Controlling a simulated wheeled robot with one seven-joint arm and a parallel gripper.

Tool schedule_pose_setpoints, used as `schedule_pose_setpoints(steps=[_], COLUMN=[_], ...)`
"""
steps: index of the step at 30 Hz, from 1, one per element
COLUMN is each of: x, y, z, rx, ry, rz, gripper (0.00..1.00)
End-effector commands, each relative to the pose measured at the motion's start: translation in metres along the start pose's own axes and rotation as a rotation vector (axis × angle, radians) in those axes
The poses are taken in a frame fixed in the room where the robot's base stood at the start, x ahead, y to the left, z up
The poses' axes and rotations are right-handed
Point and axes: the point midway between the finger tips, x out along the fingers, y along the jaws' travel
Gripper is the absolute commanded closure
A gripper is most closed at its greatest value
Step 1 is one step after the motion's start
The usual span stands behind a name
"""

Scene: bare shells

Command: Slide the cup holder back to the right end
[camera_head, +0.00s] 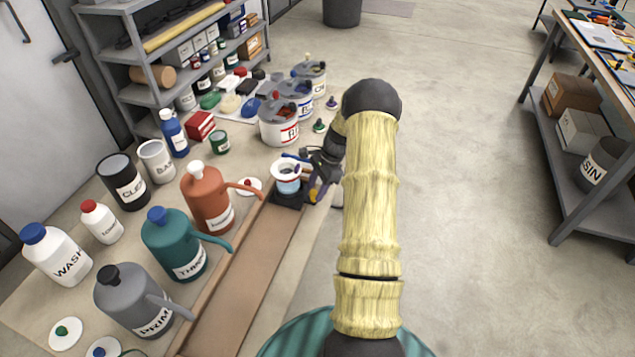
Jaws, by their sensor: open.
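The cup holder (288,194) is a small dark block at the far, upper end of the brown track (245,270) that runs along the table's front edge. A white cup (286,175) with a blue band and a blue piece at its rim stands upright in it. My gripper (313,180) is open just to the right of the cup and holder, with its fingers pointing toward them. I cannot tell whether a finger touches the holder. My arm and gripper hide part of the track end and the table edge there.
An orange jug (208,198), a teal jug (173,245) and a grey jug (135,298) stand left of the track, spouts toward it. Labelled pots (281,124) stand beyond the holder. The near stretch of track is bare. Open floor (460,200) lies right.

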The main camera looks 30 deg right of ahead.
Motion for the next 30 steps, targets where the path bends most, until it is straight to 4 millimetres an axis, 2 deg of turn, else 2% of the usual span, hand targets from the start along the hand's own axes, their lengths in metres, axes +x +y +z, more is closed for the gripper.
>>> schedule_pose_setpoints(steps=[5, 8, 24, 30], x=[-0.011, -0.026, -0.133, -0.166], y=[0.000, 0.000, 0.001, 0.002], z=[0.000, -0.001, -0.004, -0.005], rx=[-0.001, 0.000, 0.005, 0.006], ry=[0.001, 0.002, 0.003, 0.001], rz=[0.000, -0.002, -0.007, -0.007], gripper=[0.56, 0.56, 0.56, 0.56])
